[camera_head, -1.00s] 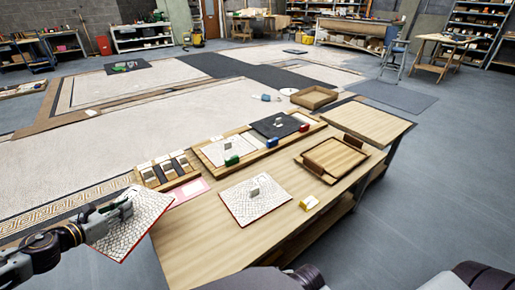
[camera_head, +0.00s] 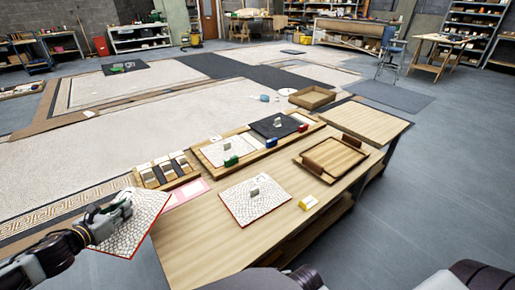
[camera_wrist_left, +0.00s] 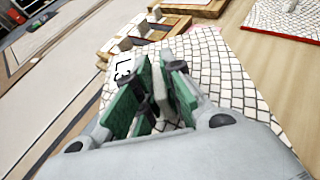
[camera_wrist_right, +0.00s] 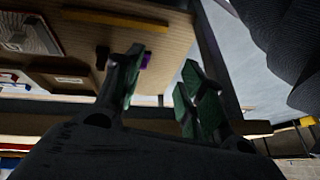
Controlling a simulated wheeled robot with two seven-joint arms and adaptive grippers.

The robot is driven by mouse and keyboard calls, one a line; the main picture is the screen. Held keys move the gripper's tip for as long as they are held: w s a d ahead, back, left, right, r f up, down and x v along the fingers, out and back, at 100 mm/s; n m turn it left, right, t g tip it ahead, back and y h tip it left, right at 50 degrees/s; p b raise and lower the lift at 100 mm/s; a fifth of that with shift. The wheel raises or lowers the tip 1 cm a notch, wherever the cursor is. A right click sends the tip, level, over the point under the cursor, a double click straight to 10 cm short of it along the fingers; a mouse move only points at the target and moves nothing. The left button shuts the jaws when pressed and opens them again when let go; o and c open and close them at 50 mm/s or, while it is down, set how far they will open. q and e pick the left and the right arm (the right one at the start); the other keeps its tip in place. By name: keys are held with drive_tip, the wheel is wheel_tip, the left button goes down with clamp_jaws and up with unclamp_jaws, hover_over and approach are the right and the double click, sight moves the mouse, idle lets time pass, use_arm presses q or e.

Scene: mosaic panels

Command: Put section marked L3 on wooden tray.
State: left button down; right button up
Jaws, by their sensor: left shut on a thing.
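My left gripper (camera_head: 100,222) is shut on a white mosaic section with red edges (camera_head: 133,226). It holds the section tilted, off the left front of the table (camera_head: 270,239). In the left wrist view the section (camera_wrist_left: 218,66) carries the mark L3 (camera_wrist_left: 124,68), and the green finger pads (camera_wrist_left: 160,92) close on its upright grip. The wooden tray (camera_head: 338,163), with raised brown ends, stands empty on the right part of the table. My right gripper (camera_wrist_right: 165,88) is open and empty in its wrist view; the head view does not show it.
A similar mosaic section (camera_head: 254,199) lies on the table, with a yellow-and-white block (camera_head: 308,202) beside it. A wooden rack (camera_head: 255,143) with panels and coloured blocks runs along the back edge. A box of samples (camera_head: 167,171) stands at the left.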

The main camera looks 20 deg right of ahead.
use_arm(q)
drive_tip(key=shift+s+f+n+t+y, duration=0.15)
drive_tip(key=shift+n+t+y, duration=0.35)
drive_tip(key=shift+n+y, duration=0.3)
drive_tip(key=shift+s+f+n+t+y+p, duration=0.2)
drive_tip(key=shift+s+n+t+y+p, duration=0.1)
drive_tip(key=shift+n+y+p, duration=0.45)
